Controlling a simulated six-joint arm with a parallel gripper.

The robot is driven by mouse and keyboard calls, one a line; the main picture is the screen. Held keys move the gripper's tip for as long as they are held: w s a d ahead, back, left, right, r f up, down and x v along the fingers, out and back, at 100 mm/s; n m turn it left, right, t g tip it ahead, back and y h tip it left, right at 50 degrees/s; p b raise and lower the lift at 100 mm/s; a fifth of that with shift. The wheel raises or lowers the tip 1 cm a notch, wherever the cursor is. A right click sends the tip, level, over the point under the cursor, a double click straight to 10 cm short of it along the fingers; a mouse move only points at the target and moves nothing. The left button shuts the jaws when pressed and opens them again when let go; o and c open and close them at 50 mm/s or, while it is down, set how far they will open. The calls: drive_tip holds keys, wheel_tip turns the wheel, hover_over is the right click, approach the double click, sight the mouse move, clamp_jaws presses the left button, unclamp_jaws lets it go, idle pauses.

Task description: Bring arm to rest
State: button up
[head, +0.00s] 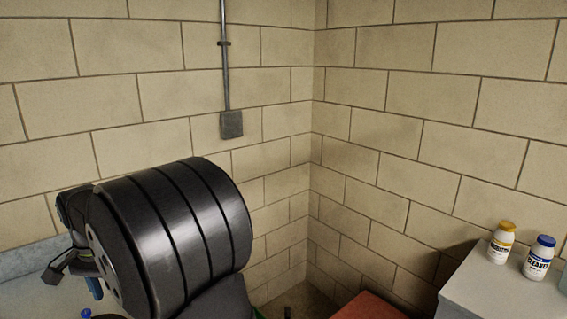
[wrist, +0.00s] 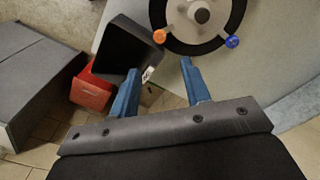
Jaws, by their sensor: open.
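My gripper (wrist: 160,67) shows in the wrist view with its two blue fingers spread apart and nothing between them. Past the fingertips is a black ring-shaped part (wrist: 240,12) with a pale hub, an orange knob (wrist: 160,36) and a blue knob (wrist: 232,41). The fingers appear apart from it. In the head view, part of my arm fills the lower left, and a blue finger shows at its left edge; most of the gripper is hidden there.
A grey cabinet (head: 485,290) at the right holds a yellow-capped bottle (head: 501,245) and a blue-capped bottle (head: 539,259). A red box (wrist: 90,92) stands beside a black bin-like object (wrist: 125,48). Block walls (head: 400,110) meet in a corner behind.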

wheel_tip(320, 180, up, 6)
wheel_tip(320, 180, down, 17)
drive_tip(key=shift+f, duration=0.15)
drive_tip(key=n, duration=0.3)
drive_tip(key=shift+n, duration=0.4)
drive_tip(key=n, duration=0.7)
drive_tip(key=shift+n, duration=2.6)
